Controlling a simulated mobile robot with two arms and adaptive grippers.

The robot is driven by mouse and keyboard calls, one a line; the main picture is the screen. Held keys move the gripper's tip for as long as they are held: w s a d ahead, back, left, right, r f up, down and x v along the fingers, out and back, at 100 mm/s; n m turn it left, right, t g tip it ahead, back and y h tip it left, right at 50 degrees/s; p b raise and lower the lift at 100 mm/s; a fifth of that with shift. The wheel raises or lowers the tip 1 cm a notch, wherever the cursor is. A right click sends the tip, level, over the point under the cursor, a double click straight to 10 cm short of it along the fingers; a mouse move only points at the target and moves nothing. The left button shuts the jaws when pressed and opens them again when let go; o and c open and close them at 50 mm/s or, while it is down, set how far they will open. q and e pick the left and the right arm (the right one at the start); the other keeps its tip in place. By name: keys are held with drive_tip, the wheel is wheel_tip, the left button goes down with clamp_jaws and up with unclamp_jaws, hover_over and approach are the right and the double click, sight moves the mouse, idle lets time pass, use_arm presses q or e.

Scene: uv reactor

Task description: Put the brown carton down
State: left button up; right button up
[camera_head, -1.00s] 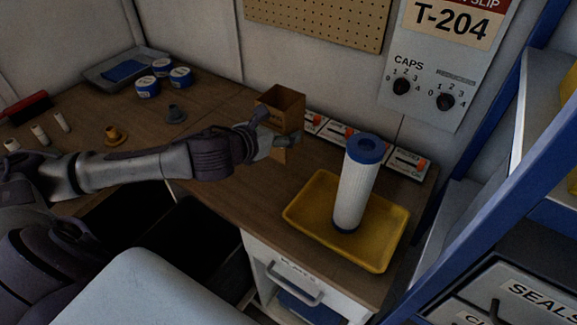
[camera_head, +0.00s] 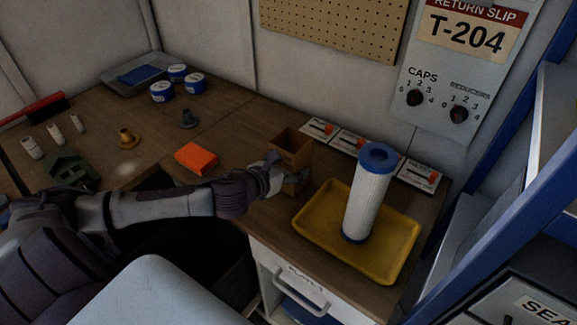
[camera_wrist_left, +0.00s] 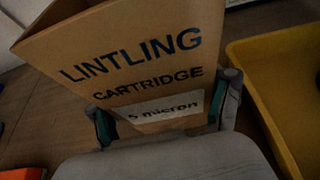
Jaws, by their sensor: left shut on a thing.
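The brown carton (camera_head: 292,148) is open at the top and upright over the wooden counter, left of the yellow tray. My left gripper (camera_head: 277,180) is shut on it, low on its sides. In the left wrist view the carton (camera_wrist_left: 140,55) reads "LINTLING CARTRIDGE 5 micron", and the fingers of my left gripper (camera_wrist_left: 165,120) press on both sides. The carton's base is close to the counter; the gripper partly hides it, so I cannot tell whether it touches. My right gripper is not in view.
The yellow tray (camera_head: 398,243) holds a standing white filter cartridge (camera_head: 367,197) with blue ends. An orange block (camera_head: 196,158) lies left of the carton, with bare counter (camera_head: 232,140) between.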

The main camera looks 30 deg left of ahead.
use_arm(q)
drive_tip(key=shift+f, duration=0.1)
drive_tip(key=o, duration=1.1)
